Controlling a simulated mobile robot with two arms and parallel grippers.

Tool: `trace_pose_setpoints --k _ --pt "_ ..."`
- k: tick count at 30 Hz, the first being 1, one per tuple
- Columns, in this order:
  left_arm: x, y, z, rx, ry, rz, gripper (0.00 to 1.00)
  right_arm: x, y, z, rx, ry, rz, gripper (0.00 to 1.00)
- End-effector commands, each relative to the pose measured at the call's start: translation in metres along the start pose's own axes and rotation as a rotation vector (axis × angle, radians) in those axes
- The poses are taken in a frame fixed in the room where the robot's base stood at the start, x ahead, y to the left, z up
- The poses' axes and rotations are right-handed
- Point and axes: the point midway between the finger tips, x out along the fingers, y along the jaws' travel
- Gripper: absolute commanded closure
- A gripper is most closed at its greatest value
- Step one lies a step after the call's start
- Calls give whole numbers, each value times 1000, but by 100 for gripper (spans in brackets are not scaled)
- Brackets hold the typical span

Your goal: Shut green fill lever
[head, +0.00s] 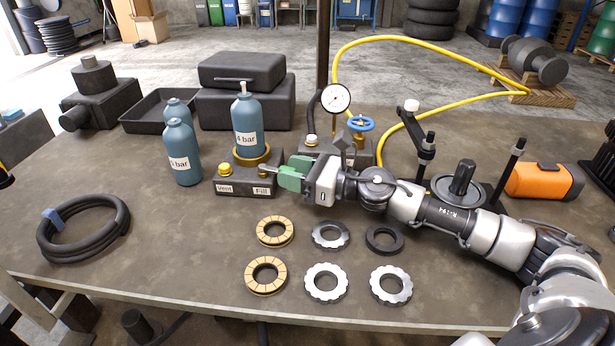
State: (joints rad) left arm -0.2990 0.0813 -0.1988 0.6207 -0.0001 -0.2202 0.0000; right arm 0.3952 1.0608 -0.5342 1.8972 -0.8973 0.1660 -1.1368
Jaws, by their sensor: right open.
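The fill station (232,187) is a dark block with "Vent" and "Fill" labels on its front. A blue-grey bottle (245,120) marked "bar" stands upright in its brass ring. A thin green lever (264,173) shows above the "Fill" label, partly hidden by my gripper. A yellow knob (225,170) sits above "Vent". My right gripper (281,175), with green fingers, reaches in from the right with its open tips at the lever; I cannot tell whether they touch it. My left gripper is not in view.
Two more bottles (181,152) stand left of the station. Behind my right gripper are a dial gauge (336,98), a blue handwheel (361,124) and a yellow hose (420,39). Several rings, including a brass one (266,275), lie in front. The table's front left is mostly clear around a coiled hose (84,229).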

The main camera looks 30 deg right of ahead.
Motion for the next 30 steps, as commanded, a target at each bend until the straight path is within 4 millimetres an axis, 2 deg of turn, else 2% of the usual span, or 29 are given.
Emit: trace_pose_setpoints --k 1,6,12,18,26,30 --pt "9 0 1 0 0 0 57 -9 0 -6 -2 5 0 56" --pt "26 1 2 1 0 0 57 -34 0 -7 -2 5 0 56" --pt "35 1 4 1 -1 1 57 -53 0 -5 1 4 -1 56" --pt "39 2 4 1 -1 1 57 -61 0 -2 -1 2 1 56" --pt "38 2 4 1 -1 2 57 -61 0 0 -1 2 1 56" --pt "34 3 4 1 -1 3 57 -61 0 4 -2 1 1 75"
